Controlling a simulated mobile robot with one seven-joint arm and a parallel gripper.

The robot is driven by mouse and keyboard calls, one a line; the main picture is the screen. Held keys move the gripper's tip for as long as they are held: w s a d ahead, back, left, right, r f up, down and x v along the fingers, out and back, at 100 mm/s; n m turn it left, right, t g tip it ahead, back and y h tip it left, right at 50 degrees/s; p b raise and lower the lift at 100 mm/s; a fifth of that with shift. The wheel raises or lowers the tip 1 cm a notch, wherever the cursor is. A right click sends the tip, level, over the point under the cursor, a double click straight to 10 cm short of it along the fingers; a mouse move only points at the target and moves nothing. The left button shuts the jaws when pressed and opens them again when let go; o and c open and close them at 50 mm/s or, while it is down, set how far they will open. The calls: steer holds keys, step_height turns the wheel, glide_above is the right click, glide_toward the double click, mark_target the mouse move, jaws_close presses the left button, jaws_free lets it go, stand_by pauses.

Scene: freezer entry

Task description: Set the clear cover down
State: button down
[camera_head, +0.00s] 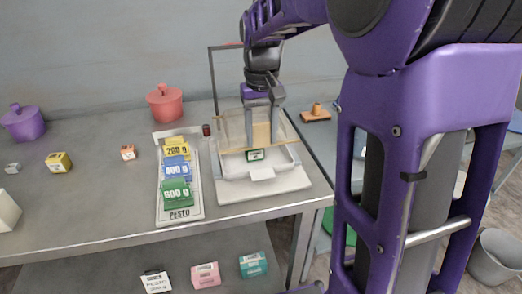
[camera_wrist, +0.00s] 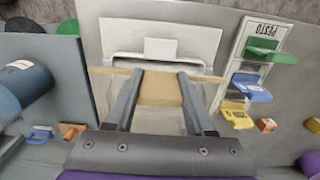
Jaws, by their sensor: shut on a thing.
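The clear cover (camera_head: 234,132) is a see-through panel or box with tan edges; its exact shape is hard to tell. My gripper (camera_head: 262,140) is shut on its tan block, which shows between the two fingers in the wrist view (camera_wrist: 160,92). The cover is over the back part of a white device (camera_head: 262,174) on a pale board (camera_head: 290,187). A small dark-green display or label (camera_head: 254,155) shows at the cover's lower edge. I cannot tell whether the cover touches the device. In the wrist view the white device (camera_wrist: 160,48) lies beyond the fingertips.
Left of the device stands a PESTO rack (camera_head: 180,214) with yellow, blue and green weight-marked tags. A red pot (camera_head: 164,104), purple pot (camera_head: 22,122) and small boxes stand farther left. A dark frame (camera_head: 211,80) rises behind the device. The table's middle left is largely clear.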

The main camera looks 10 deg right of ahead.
steer(key=shift+f+b, duration=0.35)
steer(key=shift+f, duration=1.75)
steer(key=shift+f, duration=0.1)
steer(key=shift+f+b, duration=0.3)
steer(key=shift+f, duration=0.2)
steer(key=shift+c, duration=1.3)
jaws_free()
step_height(320, 180, up, 13)
steer(key=p, duration=0.3)
steer(key=shift+r, duration=0.15)
